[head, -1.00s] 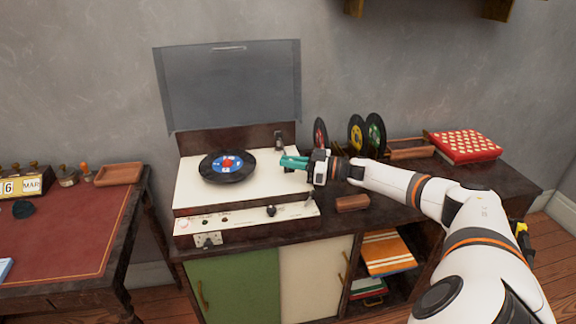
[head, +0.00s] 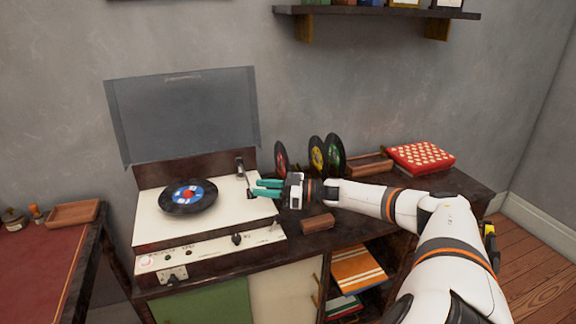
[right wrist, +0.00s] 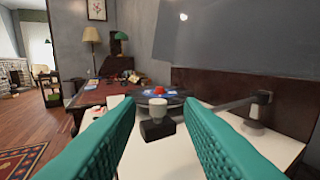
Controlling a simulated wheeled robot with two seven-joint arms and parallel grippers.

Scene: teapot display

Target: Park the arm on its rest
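The record player (head: 150,226) is cream-topped, with its lid raised and a black record (head: 180,207) on it. Its tonearm pivot (head: 240,166) stands at the back right of the deck. In the right wrist view the grey tonearm (right wrist: 225,103) runs from its pivot (right wrist: 262,98) toward a black block (right wrist: 157,129) topped by a pale knob (right wrist: 165,106). I cannot tell whether that block is the arm's head or its rest. My right gripper (head: 256,188) is open, its teal fingers pointing left over the deck's right edge. The block shows between and beyond the fingers, apparently untouched. My left gripper is out of view.
Upright records (head: 317,154) and a red patterned box (head: 420,157) stand right of the player. A brown block (head: 317,222) lies in front of my right gripper. A red-topped desk (head: 45,258) is at left; a wall shelf (head: 380,12) hangs above.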

